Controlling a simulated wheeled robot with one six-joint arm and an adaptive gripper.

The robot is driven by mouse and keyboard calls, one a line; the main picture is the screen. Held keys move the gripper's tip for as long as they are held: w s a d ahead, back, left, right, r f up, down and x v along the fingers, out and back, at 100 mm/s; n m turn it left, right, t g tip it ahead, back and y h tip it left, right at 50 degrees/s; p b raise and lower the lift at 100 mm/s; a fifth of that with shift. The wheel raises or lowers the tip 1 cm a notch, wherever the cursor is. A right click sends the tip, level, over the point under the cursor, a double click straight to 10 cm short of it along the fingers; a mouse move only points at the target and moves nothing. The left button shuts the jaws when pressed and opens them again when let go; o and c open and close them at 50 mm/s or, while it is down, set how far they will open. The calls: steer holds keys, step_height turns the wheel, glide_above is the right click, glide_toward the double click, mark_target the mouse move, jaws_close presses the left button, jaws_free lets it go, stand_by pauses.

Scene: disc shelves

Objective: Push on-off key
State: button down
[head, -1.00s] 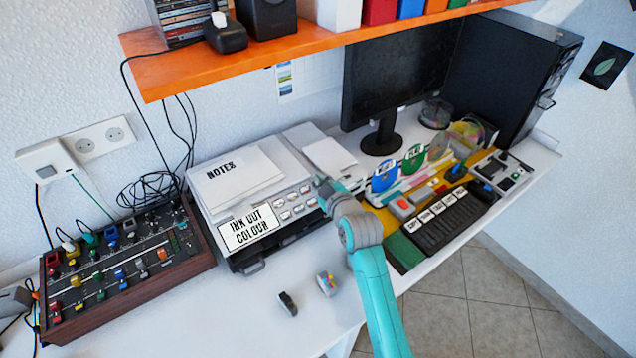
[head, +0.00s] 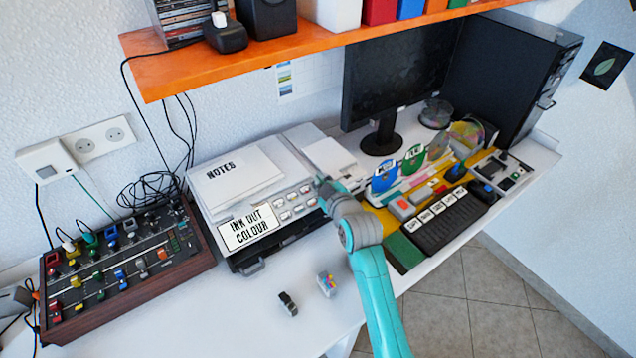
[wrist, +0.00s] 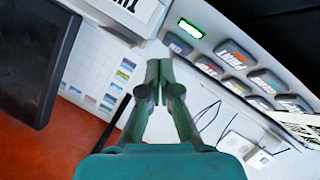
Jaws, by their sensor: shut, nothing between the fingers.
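The printer (head: 213,226) stands on the desk in the head view, with a front panel of several small grey keys (head: 283,216). In the wrist view the panel fills the upper right, with grey keys (wrist: 268,79) and a small lit green display (wrist: 190,28). I cannot tell which key is the on-off key; the labels are too small or tilted to read surely. My gripper (wrist: 159,66) is shut and empty, its tips just beside the panel's end near the green display. Contact with a key cannot be made out. In the head view my gripper (head: 322,187) is small and partly hidden.
A mixing console (head: 120,270) is at the left. A monitor (head: 400,70), a black keyboard (head: 440,222) and disc items crowd the right. An orange shelf (head: 300,45) hangs above. Two small objects (head: 288,303) (head: 326,284) lie on the desk in front.

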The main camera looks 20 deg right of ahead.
steer(key=shift+w+f, duration=0.15)
steer(key=shift+f, duration=0.2)
steer(key=shift+w+a+f, duration=0.1)
steer(key=shift+w+f, duration=0.1)
steer(key=shift+f, duration=0.2)
stand_by(0.8)
steer(key=shift+r, duration=0.1)
steer(key=shift+s+r, duration=0.45)
steer(key=shift+r, duration=0.25)
step_height(320, 180, up, 5)
steer(key=s+d, duration=0.1)
steer(key=s, duration=0.1)
steer(key=shift+s+r, duration=0.15)
steer(key=shift+s, duration=0.2)
stand_by(0.6)
